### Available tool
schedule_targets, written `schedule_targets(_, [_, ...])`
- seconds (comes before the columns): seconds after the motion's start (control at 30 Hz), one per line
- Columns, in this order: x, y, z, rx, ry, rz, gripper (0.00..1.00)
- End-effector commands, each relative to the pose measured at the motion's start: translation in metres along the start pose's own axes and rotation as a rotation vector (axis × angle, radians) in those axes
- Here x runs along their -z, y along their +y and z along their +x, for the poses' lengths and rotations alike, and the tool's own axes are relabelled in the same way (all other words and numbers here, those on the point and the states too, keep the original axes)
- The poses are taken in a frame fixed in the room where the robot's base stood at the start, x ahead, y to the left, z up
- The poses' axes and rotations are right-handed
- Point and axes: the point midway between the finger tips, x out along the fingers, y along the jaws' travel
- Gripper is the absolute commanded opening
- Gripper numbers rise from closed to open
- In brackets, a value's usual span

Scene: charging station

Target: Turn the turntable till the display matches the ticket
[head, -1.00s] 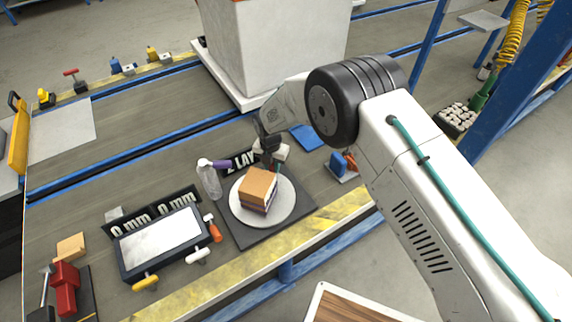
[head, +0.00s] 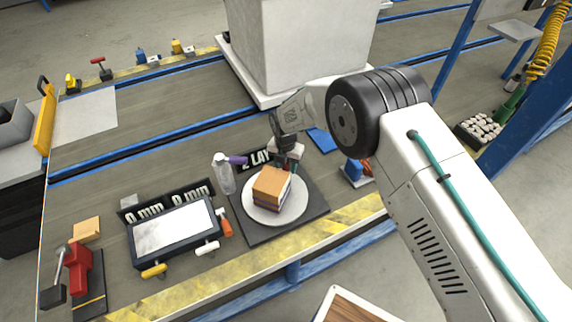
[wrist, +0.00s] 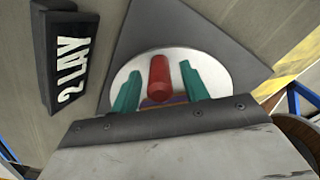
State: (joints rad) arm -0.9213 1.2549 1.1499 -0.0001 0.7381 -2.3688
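The turntable is a pale round disc (head: 257,212) on a dark square base (head: 315,206); the disc also shows in the wrist view (wrist: 220,80). A layered block (head: 271,188) with an orange-brown top and purple and white layers sits on it. My gripper (head: 290,168) is at the disc's far edge. In the wrist view its teal fingers (wrist: 159,88) are open, one each side of an upright red peg (wrist: 158,76), with gaps visible. I cannot make out a ticket.
Further left are a white-topped panel (head: 174,231), a "0 mm 0 mm" display (head: 165,203) and a red tool (head: 76,267). A blue and orange item (head: 355,169) stands right. A big pale block (head: 288,45) stands behind.

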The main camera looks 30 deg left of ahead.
Motion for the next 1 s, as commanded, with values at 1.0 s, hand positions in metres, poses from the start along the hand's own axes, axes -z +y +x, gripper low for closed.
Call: schedule_targets(1.0, [0.000,0.000,-0.078,0.000,0.000,0.000,0.45])
